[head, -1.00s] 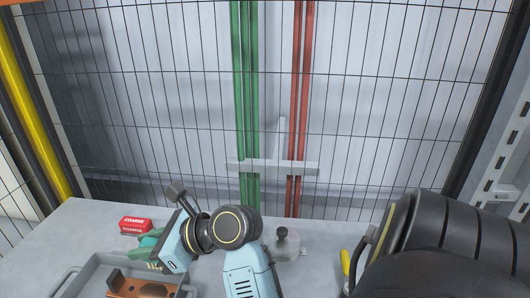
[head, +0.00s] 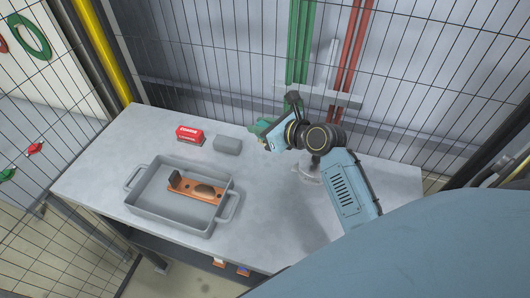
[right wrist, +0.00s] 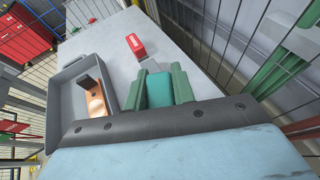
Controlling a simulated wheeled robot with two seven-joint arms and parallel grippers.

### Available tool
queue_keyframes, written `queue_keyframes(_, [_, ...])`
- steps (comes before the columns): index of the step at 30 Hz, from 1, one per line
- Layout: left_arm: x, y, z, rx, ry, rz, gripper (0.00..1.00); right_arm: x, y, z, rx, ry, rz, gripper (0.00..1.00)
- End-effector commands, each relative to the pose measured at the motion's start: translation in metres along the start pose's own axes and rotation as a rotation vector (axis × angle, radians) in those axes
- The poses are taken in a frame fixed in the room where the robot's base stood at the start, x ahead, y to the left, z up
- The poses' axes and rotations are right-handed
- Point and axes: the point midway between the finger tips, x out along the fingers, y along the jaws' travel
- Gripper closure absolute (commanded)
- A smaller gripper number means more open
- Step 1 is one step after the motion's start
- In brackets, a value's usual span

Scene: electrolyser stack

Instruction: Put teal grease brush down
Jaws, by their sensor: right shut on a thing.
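My right gripper (head: 260,127) is over the back part of the grey bench (head: 100,170), right of a grey block. In the right wrist view its two green fingers (right wrist: 158,82) are shut on the teal grease brush (right wrist: 159,90), which shows as a teal block between them. In the head view the brush is mostly hidden by the fingers and wrist. I cannot tell whether the brush touches the bench. My left gripper is not in view.
A grey tray (head: 148,208) with an orange-brown part (head: 197,188) stands front left on the bench. A red box (head: 190,134) and the grey block (head: 228,145) are behind it. A round grey lidded thing (head: 307,170) is under my right arm. Mesh fencing stands behind.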

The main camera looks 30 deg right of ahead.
Motion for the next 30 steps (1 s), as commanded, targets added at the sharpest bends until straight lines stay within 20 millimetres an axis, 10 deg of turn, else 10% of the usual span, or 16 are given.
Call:
queue_keyframes(18, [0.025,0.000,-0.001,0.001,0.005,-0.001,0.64,0.033,0.000,-0.081,0.001,0.004,0.001,0.98])
queue_keyframes(30, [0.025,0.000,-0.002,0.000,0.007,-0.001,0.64,0.035,0.000,-0.086,0.001,0.001,0.000,0.98])
